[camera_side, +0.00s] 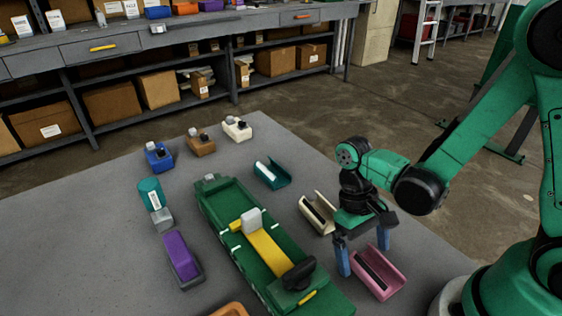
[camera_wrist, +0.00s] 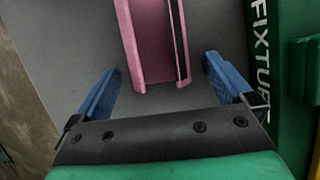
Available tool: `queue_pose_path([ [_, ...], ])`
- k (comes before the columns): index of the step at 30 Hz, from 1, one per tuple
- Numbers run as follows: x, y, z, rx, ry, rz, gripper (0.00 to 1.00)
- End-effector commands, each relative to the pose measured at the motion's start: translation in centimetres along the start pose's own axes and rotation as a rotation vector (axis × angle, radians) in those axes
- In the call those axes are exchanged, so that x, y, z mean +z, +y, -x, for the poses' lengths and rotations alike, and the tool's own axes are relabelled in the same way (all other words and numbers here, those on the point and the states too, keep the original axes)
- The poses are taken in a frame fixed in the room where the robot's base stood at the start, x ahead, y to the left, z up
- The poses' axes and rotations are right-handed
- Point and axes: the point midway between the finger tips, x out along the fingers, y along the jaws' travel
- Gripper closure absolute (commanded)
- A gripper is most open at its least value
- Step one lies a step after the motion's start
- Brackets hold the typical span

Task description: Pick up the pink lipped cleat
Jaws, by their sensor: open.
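The pink lipped cleat (camera_side: 379,272) is a pink channel with raised side walls and a dark strip inside. It lies on the grey table to the right of the green fixture. In the wrist view the pink cleat (camera_wrist: 152,40) runs from the top edge to just ahead of the space between my fingers. My gripper (camera_side: 364,260) is open, its two blue fingers apart and pointing down by the cleat. In the wrist view my gripper (camera_wrist: 160,82) shows nothing between the finger pads except the cleat's near end. Whether a finger touches the cleat I cannot tell.
The green fixture (camera_side: 218,205) bears a yellow strip and black clamp. A cream channel (camera_side: 317,213) and a teal channel (camera_side: 271,174) lie behind the gripper. The table's left is clear.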

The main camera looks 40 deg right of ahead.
Motion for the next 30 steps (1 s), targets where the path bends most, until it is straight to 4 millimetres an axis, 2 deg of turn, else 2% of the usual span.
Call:
queue_pose_path([
  [8, 0.01, -0.01, -0.13, 0.0, 0.0, 0.0, 0.0],
  [11, 0.01, 0.0, -0.12, 0.0, 0.0, 0.0, 0.26],
  [15, 0.01, -0.01, -0.12, 0.0, 0.0, 0.0, 0.65],
  [17, 0.01, -0.01, -0.12, 0.0, 0.0, 0.0, 0.82],
  [18, 0.01, 0.0, -0.11, 0.0, 0.0, 0.0, 0.86],
  [30, 0.19, -0.01, 0.38, 0.0, 0.0, 0.0, 0.86],
])
